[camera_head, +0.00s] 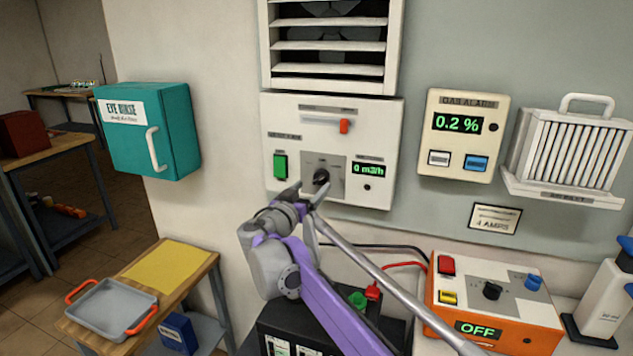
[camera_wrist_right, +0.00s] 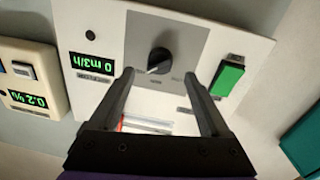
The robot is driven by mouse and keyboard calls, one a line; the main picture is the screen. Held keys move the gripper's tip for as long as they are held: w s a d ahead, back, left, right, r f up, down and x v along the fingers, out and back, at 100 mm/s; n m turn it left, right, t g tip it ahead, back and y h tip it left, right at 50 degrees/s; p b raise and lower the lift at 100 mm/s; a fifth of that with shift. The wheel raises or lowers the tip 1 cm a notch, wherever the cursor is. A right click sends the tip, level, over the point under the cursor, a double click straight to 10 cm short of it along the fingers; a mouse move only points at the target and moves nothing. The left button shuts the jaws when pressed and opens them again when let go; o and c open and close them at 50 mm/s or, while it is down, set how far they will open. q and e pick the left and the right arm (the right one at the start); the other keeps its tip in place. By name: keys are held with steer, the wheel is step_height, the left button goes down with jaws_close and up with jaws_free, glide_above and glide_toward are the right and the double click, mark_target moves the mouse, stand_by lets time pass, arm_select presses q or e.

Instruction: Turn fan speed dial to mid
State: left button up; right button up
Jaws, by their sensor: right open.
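The fan speed dial (camera_head: 321,177) is a black round knob on a grey plate, low in the middle of the white fan panel (camera_head: 385,118). In the right wrist view the dial (camera_wrist_right: 158,60) lies just beyond the gap between my fingertips, with a pale mark on it. That view is turned over, so I cannot tell its setting for sure. My right gripper (camera_head: 308,194) is open and empty, close in front of the dial; contact is not clear. It also shows in the wrist view (camera_wrist_right: 160,73). The panel's display (camera_head: 370,170) reads 0 m3/h. My left gripper is not in view.
A green switch (camera_head: 281,166) and a red-handled slider (camera_head: 344,126) are near the dial. A gas alarm (camera_head: 460,135) reading 0.2 % hangs to the right. An orange box (camera_head: 490,310) showing OFF and a black unit (camera_head: 275,325) with cables stand below. A teal cabinet (camera_head: 180,130) hangs left.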

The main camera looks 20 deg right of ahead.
mark_target(318, 181)
steer(key=x, duration=0.4)
steer(key=shift+w+d, duration=0.3)
jaws_close()
